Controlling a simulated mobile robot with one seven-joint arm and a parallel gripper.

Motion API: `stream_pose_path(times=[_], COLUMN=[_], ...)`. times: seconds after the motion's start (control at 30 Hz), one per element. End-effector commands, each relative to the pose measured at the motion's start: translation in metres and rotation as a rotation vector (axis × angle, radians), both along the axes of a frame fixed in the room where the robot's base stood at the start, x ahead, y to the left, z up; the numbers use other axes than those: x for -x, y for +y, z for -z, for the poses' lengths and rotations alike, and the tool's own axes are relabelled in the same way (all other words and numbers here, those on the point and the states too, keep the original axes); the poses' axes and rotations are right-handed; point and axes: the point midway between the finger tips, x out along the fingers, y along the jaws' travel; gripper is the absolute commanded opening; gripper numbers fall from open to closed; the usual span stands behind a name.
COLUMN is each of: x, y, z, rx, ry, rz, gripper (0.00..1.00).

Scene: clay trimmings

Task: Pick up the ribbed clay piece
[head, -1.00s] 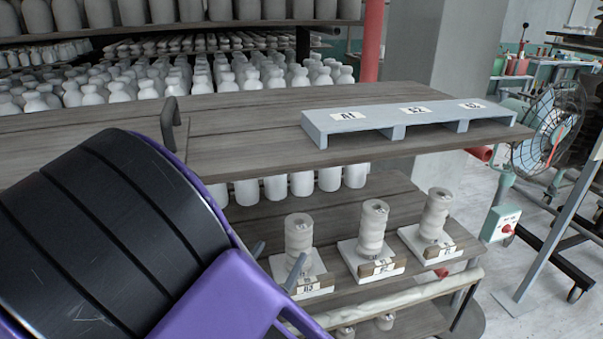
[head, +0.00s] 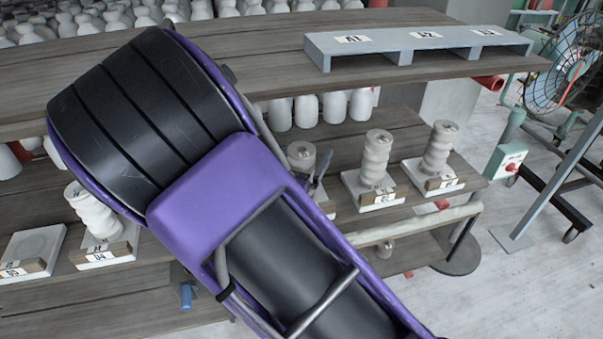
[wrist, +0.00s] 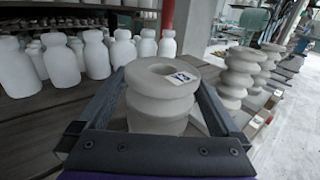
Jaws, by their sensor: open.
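Several ribbed clay pieces stand on labelled white bases on the lower shelf. One ribbed clay piece (wrist: 162,95), pale grey with a hole and a numbered label on top, stands upright in the middle of the wrist view. My gripper (wrist: 160,103) is open, with a dark finger on either side of this piece. Whether the fingers touch it I cannot tell. In the head view this piece (head: 301,155) shows only its upper part; my arm hides the rest and most of the gripper. Two more ribbed pieces (head: 376,158) (head: 438,148) stand to its right.
A grey-blue rack (head: 418,45) with labelled places lies empty on the upper board, above the pieces. Another ribbed piece (head: 92,212) and an empty base (head: 32,255) are at the left. White bottles (wrist: 60,62) stand close behind. A fan (head: 560,85) is at the right.

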Motion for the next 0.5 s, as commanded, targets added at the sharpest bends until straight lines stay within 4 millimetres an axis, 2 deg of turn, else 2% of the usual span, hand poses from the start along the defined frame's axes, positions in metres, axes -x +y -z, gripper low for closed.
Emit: stream_pose_path(times=[0.07, 0.5], x=[0.0002, 0.0005], y=[0.0002, 0.0003], z=[0.0000, 0.0001], rx=[0.000, 0.000], ry=[0.000, 0.000], rz=[0.000, 0.000], gripper=[1.00, 0.21])
